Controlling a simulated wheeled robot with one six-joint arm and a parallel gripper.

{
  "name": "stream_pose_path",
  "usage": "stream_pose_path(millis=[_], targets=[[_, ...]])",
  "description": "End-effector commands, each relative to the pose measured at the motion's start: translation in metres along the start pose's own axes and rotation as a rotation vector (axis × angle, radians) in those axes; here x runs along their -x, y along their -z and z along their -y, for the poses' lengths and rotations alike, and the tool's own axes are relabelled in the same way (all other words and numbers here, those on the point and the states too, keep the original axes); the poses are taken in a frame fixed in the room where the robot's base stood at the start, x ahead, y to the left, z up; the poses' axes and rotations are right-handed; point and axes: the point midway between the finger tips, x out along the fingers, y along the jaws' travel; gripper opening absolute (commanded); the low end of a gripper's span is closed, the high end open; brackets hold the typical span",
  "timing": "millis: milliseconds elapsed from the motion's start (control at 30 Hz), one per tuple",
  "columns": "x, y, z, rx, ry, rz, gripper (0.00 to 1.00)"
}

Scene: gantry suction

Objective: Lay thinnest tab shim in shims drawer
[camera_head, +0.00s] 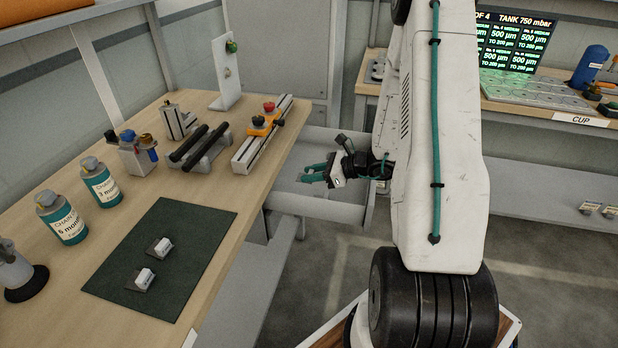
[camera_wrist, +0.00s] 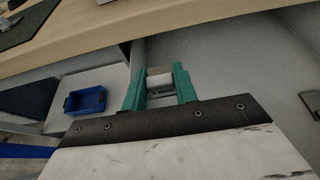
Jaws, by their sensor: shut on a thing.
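My gripper (camera_head: 314,176) has teal fingers and hangs over the open grey drawer (camera_head: 325,207) at the right end of the bench. In the wrist view my gripper (camera_wrist: 161,88) is shut on a small tab shim (camera_wrist: 160,80), pale with dark, unreadable print, between both fingertips. The head view does not show the held shim clearly. Two more white-tabbed shims lie apart on the dark green mat (camera_head: 205,225): a farther one (camera_head: 162,246) and a nearer one (camera_head: 145,279). I cannot read their labels or compare thicknesses.
The wooden bench (camera_head: 85,210) also holds labelled bottles (camera_head: 100,182), black bars on a stand (camera_head: 203,147) and an orange-clamped rail (camera_head: 262,128). A blue bin (camera_wrist: 85,101) shows in the wrist view. The bench edge and drawer walls are close to my gripper.

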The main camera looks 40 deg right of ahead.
Motion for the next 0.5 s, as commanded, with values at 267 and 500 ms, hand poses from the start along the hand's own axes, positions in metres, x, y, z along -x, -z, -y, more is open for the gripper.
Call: stream_pose_path(millis=[267,500], targets=[[-0.012,0.031,0.005,-0.004,0.000,0.000,0.06],[-0.013,0.034,0.006,-0.001,0.003,0.000,0.06]])
